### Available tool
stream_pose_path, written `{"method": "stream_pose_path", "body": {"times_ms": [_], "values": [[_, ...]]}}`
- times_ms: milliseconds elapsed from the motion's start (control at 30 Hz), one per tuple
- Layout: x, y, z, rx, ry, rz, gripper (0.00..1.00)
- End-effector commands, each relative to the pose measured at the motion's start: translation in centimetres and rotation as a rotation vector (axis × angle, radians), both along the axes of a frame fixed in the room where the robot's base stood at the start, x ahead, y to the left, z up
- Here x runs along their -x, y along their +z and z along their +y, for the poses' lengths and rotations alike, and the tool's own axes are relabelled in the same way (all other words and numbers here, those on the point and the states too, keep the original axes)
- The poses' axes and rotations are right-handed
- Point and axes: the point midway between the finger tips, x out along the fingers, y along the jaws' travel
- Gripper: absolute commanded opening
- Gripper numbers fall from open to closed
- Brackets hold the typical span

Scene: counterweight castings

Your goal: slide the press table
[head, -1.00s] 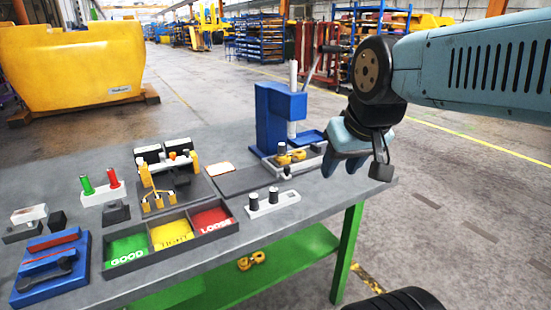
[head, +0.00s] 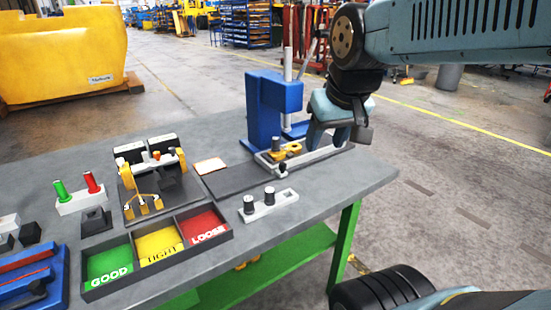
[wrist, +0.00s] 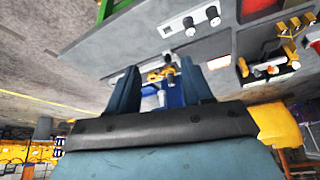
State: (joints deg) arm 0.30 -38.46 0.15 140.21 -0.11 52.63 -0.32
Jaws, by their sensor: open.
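The blue press (head: 273,106) stands near the back right of the bench, with its steel ram upright. Its press table, a flat light slide (head: 318,156), lies at the press foot and carries a yellow part (head: 286,150). A dark round knob (head: 282,170) shows at the slide's front. My gripper (head: 333,138) is open just right of the press, above the slide's right end; whether it touches is unclear. In the wrist view the open fingers (wrist: 160,80) frame the yellow part (wrist: 160,75) and the blue press (wrist: 172,97) beyond them, with nothing between them.
A sorting tray (head: 155,251) with green, yellow and red bins lies at the bench front. A white block with two dark pegs (head: 270,205) sits in front of the press. A yellow-and-black fixture (head: 150,180) stands left. The bench's right edge is close to my gripper.

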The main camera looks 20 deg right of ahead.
Motion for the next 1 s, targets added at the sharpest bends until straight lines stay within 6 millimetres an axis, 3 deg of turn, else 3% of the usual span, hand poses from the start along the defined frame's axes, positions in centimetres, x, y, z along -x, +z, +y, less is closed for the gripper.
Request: {"method": "stream_pose_path", "body": {"times_ms": [433, 800, 1000], "values": [[-11.3, 0.1, 0.2, 0.014, 0.018, 0.2, 0.5], [-20.9, -3.4, 0.4, 0.013, 0.037, 0.36, 0.5], [-24.5, -5.6, 0.4, 0.009, 0.046, 0.422, 0.5]]}}
